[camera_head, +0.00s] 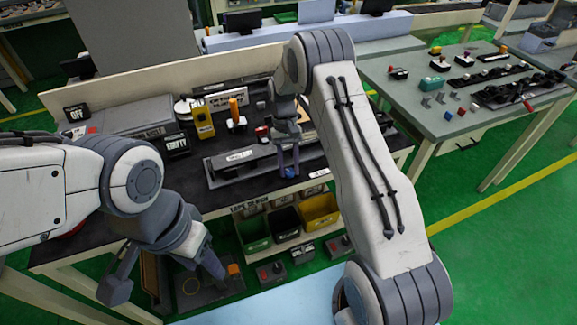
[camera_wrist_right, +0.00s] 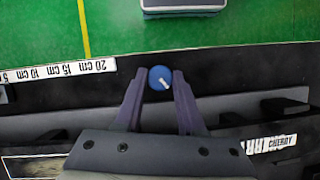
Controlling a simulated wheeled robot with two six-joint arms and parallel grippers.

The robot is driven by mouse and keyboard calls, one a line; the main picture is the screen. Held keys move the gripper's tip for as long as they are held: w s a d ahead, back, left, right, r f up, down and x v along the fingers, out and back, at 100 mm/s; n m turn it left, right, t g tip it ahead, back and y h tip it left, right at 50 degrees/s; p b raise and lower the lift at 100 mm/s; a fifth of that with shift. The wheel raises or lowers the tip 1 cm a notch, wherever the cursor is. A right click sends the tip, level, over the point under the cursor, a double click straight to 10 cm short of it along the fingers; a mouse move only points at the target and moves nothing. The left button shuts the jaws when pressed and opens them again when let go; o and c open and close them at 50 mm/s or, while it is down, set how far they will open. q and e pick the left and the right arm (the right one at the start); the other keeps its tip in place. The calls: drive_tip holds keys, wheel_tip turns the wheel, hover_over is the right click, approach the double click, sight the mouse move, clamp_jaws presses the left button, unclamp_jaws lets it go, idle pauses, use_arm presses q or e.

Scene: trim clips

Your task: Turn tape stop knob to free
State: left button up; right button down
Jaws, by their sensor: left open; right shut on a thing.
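The tape stop knob is a round blue knob (camera_wrist_right: 160,78) with a white pointer mark slanting to the lower right in the right wrist view. My right gripper (camera_wrist_right: 158,82) has one finger on each side of it and is shut on it. In the head view my right gripper (camera_head: 289,172) reaches down at the front of the bench, beside a long dark fixture (camera_head: 240,166). The knob is mostly hidden by the fingers there. My left gripper (camera_head: 162,284) is open and empty, low at the front left. No "free" marking is readable.
A ruler strip (camera_wrist_right: 60,71) lies left of the knob. A yellow block (camera_head: 203,118) and an "EMPTY" sign (camera_head: 177,144) stand behind on the bench. Green, black and yellow bins (camera_head: 319,211) sit below the bench edge. A second table (camera_head: 440,125) stands at right.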

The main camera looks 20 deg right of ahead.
drive_tip(key=m+y, duration=0.1)
drive_tip(key=m, duration=0.2)
drive_tip(key=m+t+y, duration=0.1)
drive_tip(key=m, duration=0.3)
drive_tip(key=shift+d+y, duration=0.15)
drive_tip(key=shift+y, duration=0.15)
idle(0.4)
drive_tip(key=c, duration=0.8)
unclamp_jaws()
drive_tip(key=shift+s, duration=0.1)
drive_tip(key=shift+w+d+r, duration=0.15)
drive_tip(key=shift+w+r, duration=0.05)
drive_tip(key=shift+r, duration=0.25)
drive_tip(key=b+v, duration=0.1)
drive_tip(key=v, duration=0.8)
drive_tip(key=shift+r+b, duration=0.25)
drive_tip(key=shift+b, duration=0.05)
